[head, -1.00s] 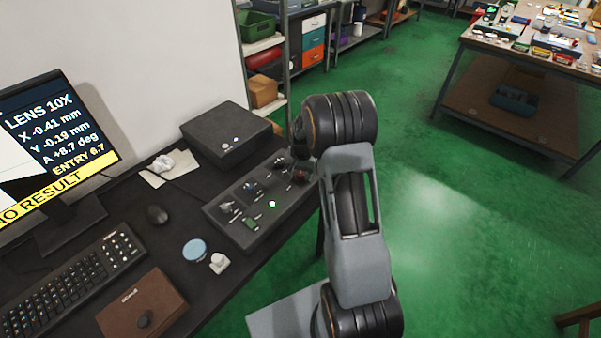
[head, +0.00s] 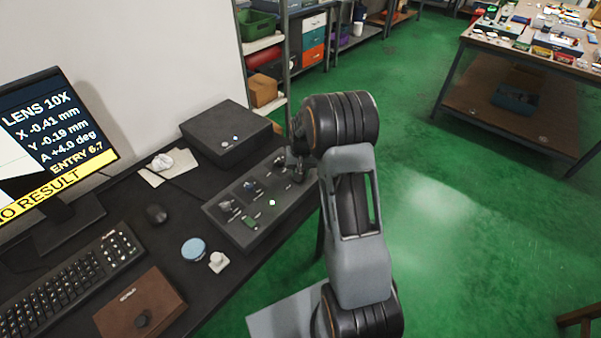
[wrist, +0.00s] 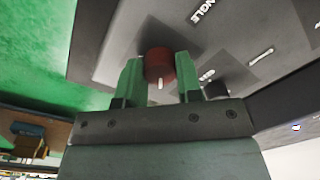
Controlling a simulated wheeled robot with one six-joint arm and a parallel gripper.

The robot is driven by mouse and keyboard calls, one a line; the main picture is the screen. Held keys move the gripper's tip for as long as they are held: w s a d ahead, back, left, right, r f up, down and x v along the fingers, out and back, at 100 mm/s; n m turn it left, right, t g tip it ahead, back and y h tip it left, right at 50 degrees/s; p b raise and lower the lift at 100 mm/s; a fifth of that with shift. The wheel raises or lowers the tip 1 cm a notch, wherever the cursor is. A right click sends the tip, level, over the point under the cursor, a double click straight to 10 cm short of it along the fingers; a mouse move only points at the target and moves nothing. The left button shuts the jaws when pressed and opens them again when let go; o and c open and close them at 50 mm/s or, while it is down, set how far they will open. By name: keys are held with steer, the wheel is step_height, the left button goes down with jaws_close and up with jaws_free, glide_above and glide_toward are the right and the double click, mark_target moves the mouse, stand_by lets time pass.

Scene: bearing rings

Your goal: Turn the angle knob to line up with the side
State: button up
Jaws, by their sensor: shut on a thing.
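The red angle knob (wrist: 159,64) stands on the dark control panel (wrist: 115,45) in the wrist view, with a white mark on its side facing the camera. My gripper (wrist: 160,75) has its two green fingers closed around the knob, one on each side. An ANGLE label (wrist: 201,11) is on the panel nearby. In the head view my gripper (head: 298,174) reaches down at the right end of the panel (head: 240,236) and hides the knob. The monitor (head: 50,130) reads A +4.0 deg, X -0.41 mm, Y -0.19 mm, with ENTRY 6.7 and a partly cut RESULT line below.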

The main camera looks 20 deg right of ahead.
steer(key=shift+n, duration=0.8)
steer(key=o, duration=0.9)
steer(key=shift+o, duration=0.2)
step_height(320, 180, up, 14)
steer(key=shift+d, duration=0.3)
